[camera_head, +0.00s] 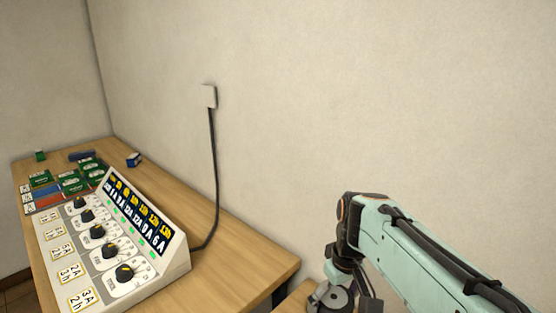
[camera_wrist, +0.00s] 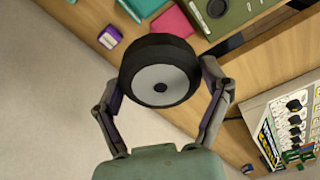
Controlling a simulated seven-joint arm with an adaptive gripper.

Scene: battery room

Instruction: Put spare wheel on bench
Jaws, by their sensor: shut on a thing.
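The spare wheel (camera_wrist: 160,76), with a black tyre and a grey disc with a dark centre hole, sits between the two fingers of my gripper (camera_wrist: 164,82) in the wrist view. The gripper is shut on it. In the head view the wheel (camera_head: 334,299) is partly visible at the bottom, below my gripper (camera_head: 338,282), beside the right end of the bench. The wooden bench (camera_head: 245,262) runs along the wall at left and carries the sloped charger panel with dials (camera_head: 125,245). I cannot tell the wheel's height above the surface below.
A second wooden surface (camera_head: 293,301) lies near the bench's right end, with a dark gap between. In the wrist view a green box (camera_wrist: 220,18) and a pink item (camera_wrist: 172,26) lie on wood. Green and blue packs (camera_head: 82,172) fill the bench's far end. A cable (camera_head: 214,170) runs down the wall.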

